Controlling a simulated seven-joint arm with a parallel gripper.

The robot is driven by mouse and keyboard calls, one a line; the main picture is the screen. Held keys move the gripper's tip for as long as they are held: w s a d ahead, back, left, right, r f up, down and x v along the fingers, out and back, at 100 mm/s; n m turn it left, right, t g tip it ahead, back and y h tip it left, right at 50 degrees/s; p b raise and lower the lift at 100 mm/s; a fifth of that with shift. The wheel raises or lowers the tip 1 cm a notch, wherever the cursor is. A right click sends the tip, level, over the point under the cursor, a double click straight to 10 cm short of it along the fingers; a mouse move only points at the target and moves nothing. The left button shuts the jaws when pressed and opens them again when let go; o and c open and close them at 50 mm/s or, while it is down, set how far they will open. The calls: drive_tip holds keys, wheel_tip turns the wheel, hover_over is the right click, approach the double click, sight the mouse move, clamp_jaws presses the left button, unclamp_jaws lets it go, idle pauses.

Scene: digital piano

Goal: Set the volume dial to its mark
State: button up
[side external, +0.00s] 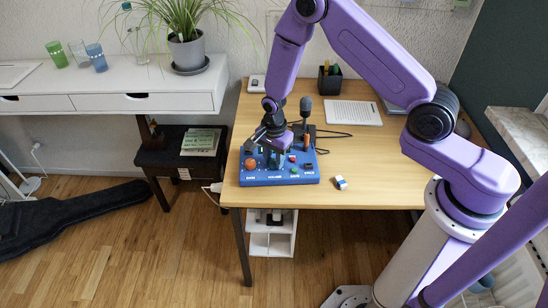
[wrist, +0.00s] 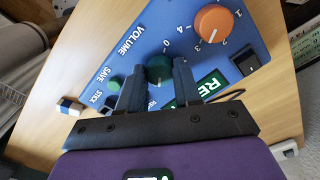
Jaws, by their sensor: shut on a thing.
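A blue control panel (side external: 300,178) sits on the desk below my gripper (side external: 274,158). In the wrist view, a dark green dial (wrist: 159,68) stands between the two fingers of my gripper (wrist: 160,72), which is shut on its sides. The word VOLUME is printed on the panel (wrist: 95,55) close to this dial. I cannot read the dial's pointer or tell which mark it faces. An orange dial (wrist: 213,24), also seen in the side view (side external: 250,164), has numbers around it, and its white line points near the 3. In the side view my gripper hides the green dial.
A green button (wrist: 113,83) and a dark button lie on the panel beside the fingers. A small blue-and-white block (side external: 341,183) lies on the desk (side external: 370,160) right of the panel. A dark microphone (side external: 305,106) stands behind it, with a cable.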

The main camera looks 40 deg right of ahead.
drive_tip(key=n, duration=1.3)
drive_tip(key=shift+n, duration=0.3)
drive_tip(key=n, duration=0.3)
drive_tip(key=shift+n, duration=0.3)
drive_tip(key=n, duration=0.3)
drive_tip(key=shift+n, duration=0.3)
drive_tip(key=n, duration=0.4)
drive_tip(key=shift+n, duration=0.3)
drive_tip(key=n, duration=0.4)
drive_tip(key=shift+w+n, duration=0.1)
drive_tip(key=shift+n, duration=2.2)
